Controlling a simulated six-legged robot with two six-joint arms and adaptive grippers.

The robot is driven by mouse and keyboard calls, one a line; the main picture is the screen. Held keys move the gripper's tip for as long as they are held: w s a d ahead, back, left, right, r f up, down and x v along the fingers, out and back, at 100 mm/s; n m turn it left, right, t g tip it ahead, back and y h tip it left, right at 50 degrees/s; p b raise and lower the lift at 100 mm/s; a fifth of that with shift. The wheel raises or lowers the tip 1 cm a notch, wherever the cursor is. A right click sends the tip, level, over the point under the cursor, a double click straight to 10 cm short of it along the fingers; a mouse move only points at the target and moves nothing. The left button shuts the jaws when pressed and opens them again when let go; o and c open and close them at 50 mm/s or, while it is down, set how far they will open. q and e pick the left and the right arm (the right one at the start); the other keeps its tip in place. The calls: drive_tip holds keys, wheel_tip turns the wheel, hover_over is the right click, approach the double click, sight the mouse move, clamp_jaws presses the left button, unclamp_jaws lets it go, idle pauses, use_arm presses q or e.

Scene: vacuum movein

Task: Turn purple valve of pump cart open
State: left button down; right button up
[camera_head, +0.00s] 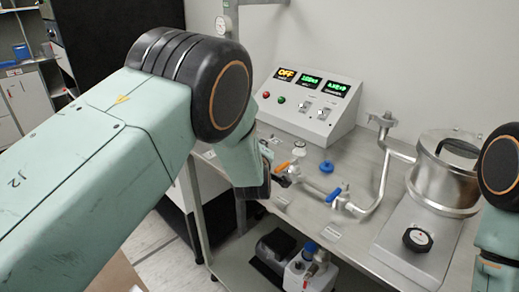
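The pump cart (225,172) is a grey metal-topped cart with pipework and valves on top. I cannot make out a purple valve; it may be hidden behind my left arm. A valve with an orange handle (282,167) and one with a blue handle (334,195) show on the pipe. My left arm reaches in from the left, and its dark end, the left gripper (264,172), is right beside the orange-handled valve. Whether it touches is unclear, and its fingers are mostly hidden. My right arm shows at the right edge; its gripper is out of view.
A control box (310,105) with an "OFF" display stands at the back of the cart. A steel chamber (445,175) stands at the right on a base with a black knob (417,239). A blue cap (327,167) lies on the top. A pump (308,268) sits on the lower shelf.

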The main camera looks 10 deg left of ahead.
use_arm(q)
drive_tip(key=shift+w+r, duration=0.1)
drive_tip(key=shift+r, duration=0.15)
idle(0.3)
drive_tip(key=c, duration=1.3)
unclamp_jaws()
drive_tip(key=shift+d+f, duration=0.1)
drive_tip(key=shift+f, duration=0.05)
drive_tip(key=shift+c, duration=0.2)
